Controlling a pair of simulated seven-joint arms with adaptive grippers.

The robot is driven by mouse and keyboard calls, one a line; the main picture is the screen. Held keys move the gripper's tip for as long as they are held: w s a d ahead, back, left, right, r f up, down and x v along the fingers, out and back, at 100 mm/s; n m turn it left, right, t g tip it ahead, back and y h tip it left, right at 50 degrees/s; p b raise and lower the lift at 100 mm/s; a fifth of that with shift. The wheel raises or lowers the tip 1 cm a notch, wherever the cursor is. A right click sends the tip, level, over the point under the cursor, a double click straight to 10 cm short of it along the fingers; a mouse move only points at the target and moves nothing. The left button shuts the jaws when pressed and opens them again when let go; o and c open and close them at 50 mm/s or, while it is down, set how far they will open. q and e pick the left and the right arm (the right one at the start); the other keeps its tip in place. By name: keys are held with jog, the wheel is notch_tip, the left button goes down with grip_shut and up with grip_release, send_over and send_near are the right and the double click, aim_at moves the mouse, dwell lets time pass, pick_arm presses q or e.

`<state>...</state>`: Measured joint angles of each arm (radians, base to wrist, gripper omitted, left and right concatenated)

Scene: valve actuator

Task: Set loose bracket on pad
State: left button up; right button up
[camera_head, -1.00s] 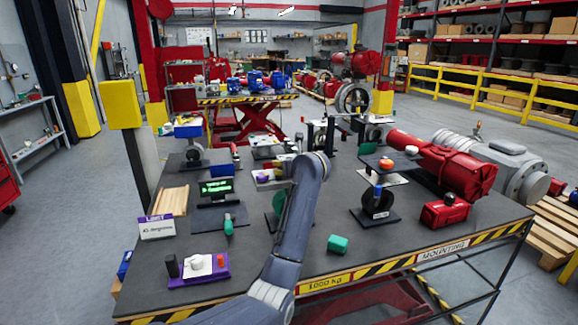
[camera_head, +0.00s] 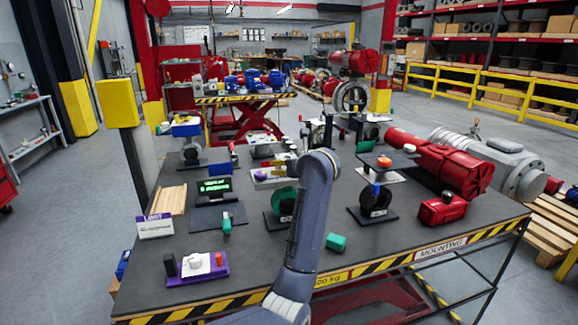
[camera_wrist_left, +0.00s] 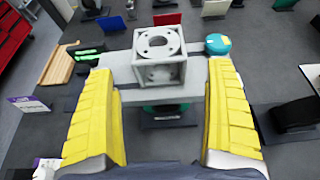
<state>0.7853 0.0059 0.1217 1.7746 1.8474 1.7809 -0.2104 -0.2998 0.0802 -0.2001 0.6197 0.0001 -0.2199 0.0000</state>
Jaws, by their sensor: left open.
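In the left wrist view a grey box-like bracket (camera_wrist_left: 160,68) with a round ring on its top stands upright over a pale grey plate (camera_wrist_left: 121,68). I cannot tell whether this plate is the pad. My left gripper (camera_wrist_left: 163,76) is open, its two yellow fingers either side of the bracket with a gap on each side. A teal round piece (camera_wrist_left: 218,43) sits just right of the bracket. In the head view my forearm covers most of this area, and I cannot make out the bracket there. My right gripper is in neither view.
Left of my arm are a green-disc stand (camera_head: 284,201), a small display (camera_head: 214,186) and a purple control block (camera_head: 198,267). Right of it are a loose green block (camera_head: 336,242), a black-wheel stand (camera_head: 375,199) and a red box (camera_head: 442,209).

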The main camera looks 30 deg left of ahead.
pick_arm(q)
jog(key=shift+v, duration=2.45)
